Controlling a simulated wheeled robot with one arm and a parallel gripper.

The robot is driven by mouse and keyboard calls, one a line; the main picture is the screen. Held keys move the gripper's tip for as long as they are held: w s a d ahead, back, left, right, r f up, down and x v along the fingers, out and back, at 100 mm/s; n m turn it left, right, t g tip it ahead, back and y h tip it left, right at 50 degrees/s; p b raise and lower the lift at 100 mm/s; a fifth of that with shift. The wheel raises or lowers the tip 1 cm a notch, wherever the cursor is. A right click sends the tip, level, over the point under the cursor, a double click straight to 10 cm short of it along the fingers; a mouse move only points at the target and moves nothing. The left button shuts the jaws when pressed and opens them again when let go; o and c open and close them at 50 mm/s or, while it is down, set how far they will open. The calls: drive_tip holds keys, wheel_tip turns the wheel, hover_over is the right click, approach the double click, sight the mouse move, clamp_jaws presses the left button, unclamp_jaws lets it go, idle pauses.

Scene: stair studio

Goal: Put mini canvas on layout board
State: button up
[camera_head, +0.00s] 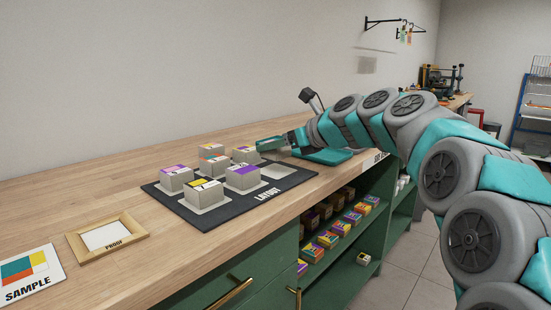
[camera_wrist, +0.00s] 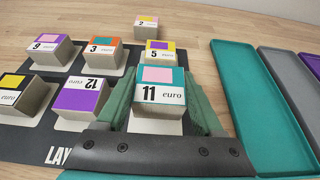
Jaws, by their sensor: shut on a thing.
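The mini canvas, a small pale block marked "11 euro" with a teal and pink top (camera_wrist: 160,87), is between the green fingers of my gripper (camera_wrist: 157,95) in the wrist view. My gripper is shut on it. The dark layout board (camera_head: 163,198) lies on the wooden counter in the head view. It bears several similar blocks on white squares. A bare white square (camera_head: 278,171) shows at its right. My gripper (camera_head: 270,146) is low over that side of the board. The canvas appears above a white square; whether it touches the board cannot be told.
A block marked 2 (camera_wrist: 146,26) stands behind the board. A block marked 12 (camera_wrist: 84,95) is close left of my gripper; one marked 5 (camera_wrist: 161,52) is just behind. A teal tray (camera_wrist: 258,95) lies right. A proof frame (camera_head: 107,237) and sample card (camera_head: 28,277) lie left.

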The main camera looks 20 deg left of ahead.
sight(285, 155)
drive_tip(key=shift+f+b, duration=0.35)
drive_tip(key=shift+f, duration=1.4)
drive_tip(key=shift+f, duration=0.1)
drive_tip(key=o, duration=1.3)
drive_tip(key=shift+o, duration=0.2)
drive_tip(key=shift+d+r, duration=0.15)
drive_tip(key=shift+r, duration=0.05)
drive_tip(key=v, duration=1.1)
drive_tip(key=shift+s+d, duration=0.25)
drive_tip(key=shift+d, duration=0.05)
